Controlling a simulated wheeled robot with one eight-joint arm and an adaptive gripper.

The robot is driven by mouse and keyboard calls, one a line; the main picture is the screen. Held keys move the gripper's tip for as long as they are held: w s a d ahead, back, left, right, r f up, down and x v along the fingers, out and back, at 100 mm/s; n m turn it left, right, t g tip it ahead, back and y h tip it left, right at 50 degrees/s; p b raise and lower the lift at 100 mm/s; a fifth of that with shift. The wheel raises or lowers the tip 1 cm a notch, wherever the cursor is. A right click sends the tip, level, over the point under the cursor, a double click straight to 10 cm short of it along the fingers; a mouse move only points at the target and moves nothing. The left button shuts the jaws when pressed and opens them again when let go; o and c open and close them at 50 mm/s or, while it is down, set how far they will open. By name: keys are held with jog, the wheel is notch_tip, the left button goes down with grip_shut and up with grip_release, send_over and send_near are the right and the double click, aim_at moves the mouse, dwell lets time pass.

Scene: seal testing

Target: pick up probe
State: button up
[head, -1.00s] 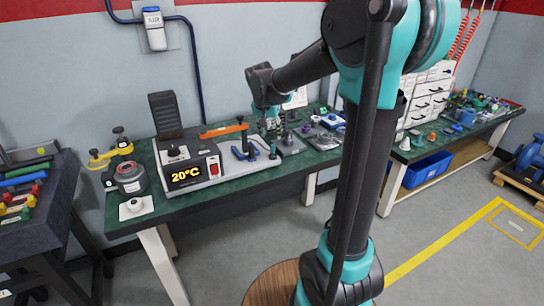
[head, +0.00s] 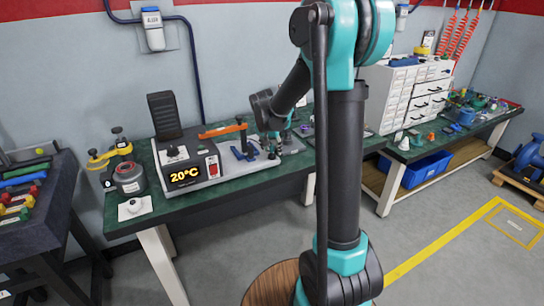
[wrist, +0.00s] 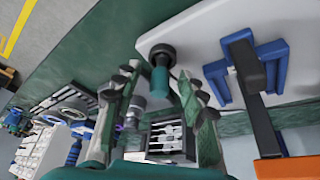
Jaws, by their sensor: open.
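In the wrist view, a teal cylinder with a black, flared end (wrist: 160,66), which looks like the probe, stands at the edge of a white base plate. My gripper (wrist: 158,90) is open, with one finger on each side of the line to this piece. I cannot tell whether the fingers touch it. In the head view, my gripper (head: 274,147) is low at the right end of the tester with the 20°C display (head: 186,174). The probe cannot be made out clearly there.
A blue clamp (wrist: 218,75) and an orange-handled lever (wrist: 288,168) sit close beside the gripper. The green bench (head: 160,208) also holds a dark slotted tray (wrist: 166,153) and ring-shaped parts. A grey pot (head: 128,178) and yellow fixture stand at the left.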

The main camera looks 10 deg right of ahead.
aim_at(272, 145)
jog(key=shift+c, duration=0.6)
grip_shut()
notch_tip(272, 145, up, 20)
dwell(0.3)
